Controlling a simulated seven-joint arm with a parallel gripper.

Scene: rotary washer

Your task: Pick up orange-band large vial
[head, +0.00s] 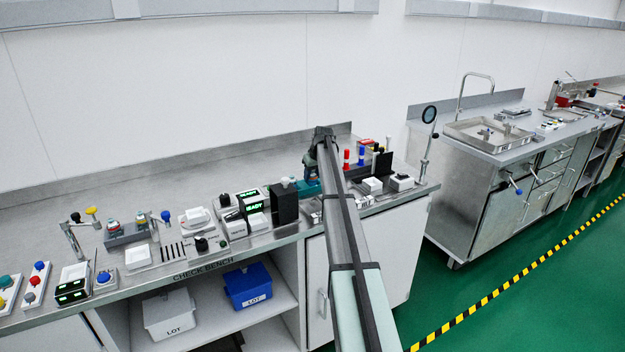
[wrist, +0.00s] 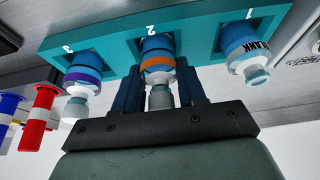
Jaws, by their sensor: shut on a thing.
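The orange-band large vial (wrist: 157,63) has a blue body, an orange band and a pale cap. It is at position 2 of the teal rack (wrist: 110,62), with its far end at the square opening. My gripper (wrist: 160,88) is shut on this vial, with a dark finger on each side. A purple-band vial (wrist: 82,75) is at position 3, and a vial marked BLANK (wrist: 245,48) is at position 1. In the head view, my gripper (head: 308,172) is at the teal rack (head: 307,188); my arm and gripper mostly hide the vials there.
Red and blue posts (head: 347,158) stand just right of my gripper, and similar ones show at the left of the wrist view (wrist: 40,115). A black box (head: 285,203) stands left of the rack. A dark upright panel (head: 383,165) stands to the right.

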